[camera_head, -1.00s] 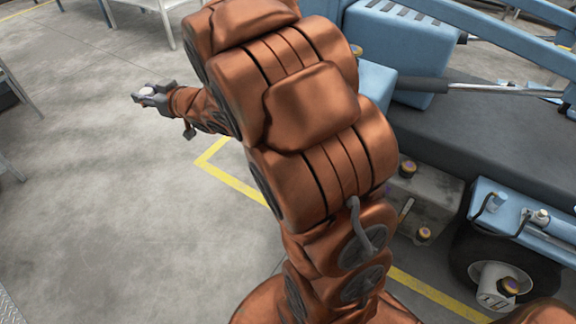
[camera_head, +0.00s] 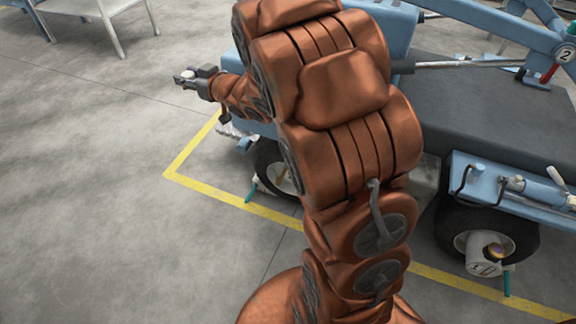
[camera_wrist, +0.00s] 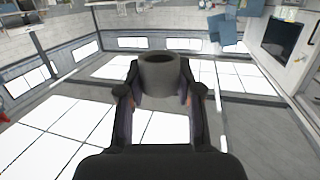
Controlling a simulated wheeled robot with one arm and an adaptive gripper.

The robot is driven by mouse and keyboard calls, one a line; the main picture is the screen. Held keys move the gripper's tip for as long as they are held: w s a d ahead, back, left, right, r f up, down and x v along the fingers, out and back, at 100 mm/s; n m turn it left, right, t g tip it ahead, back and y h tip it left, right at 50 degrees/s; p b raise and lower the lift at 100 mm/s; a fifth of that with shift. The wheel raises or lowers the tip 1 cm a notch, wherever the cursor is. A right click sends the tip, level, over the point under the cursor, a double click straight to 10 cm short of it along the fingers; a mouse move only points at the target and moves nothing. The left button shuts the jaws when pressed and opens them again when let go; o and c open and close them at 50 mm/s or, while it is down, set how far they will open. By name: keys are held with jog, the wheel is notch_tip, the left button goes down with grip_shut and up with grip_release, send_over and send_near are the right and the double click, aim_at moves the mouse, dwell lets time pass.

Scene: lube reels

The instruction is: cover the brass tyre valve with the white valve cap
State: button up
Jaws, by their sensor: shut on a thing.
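My gripper (camera_head: 188,77) is at the end of my outstretched arm, left of the blue machine. It is shut on the white valve cap (camera_head: 187,73), held in the air. In the wrist view, the cap (camera_wrist: 158,76) is a grey-looking hollow cylinder between the two fingers of my gripper (camera_wrist: 160,97), with its dark round opening showing at the top. A wheel (camera_head: 267,160) of the machine is partly hidden behind my arm, and another wheel (camera_head: 521,238) shows at the right.
The blue machine (camera_head: 497,127) fills the right side, with a yellow floor line (camera_head: 200,187) around it. Green pegs (camera_head: 251,190) stand by the wheels. A pale table (camera_head: 98,12) stands at the upper left. The grey floor (camera_head: 80,180) at left is clear.

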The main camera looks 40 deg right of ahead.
jog(key=w+d+f+b, duration=0.2)
jog(key=d+f+b, duration=0.45)
jog(key=f, duration=0.55)
jog(key=w+d+f+b, duration=0.2)
jog(key=d+f+b, duration=0.45)
jog(key=f, duration=0.55)
jog(key=b, duration=1.6)
send_over(279, 178)
notch_tip(279, 178, down, 30)
jog(key=shift+w+f, duration=0.1)
jog(key=shift+w, duration=0.05)
jog(key=shift+p, duration=0.45)
jog(key=shift+f+b, duration=0.85)
jog(key=shift+f, duration=3.9)
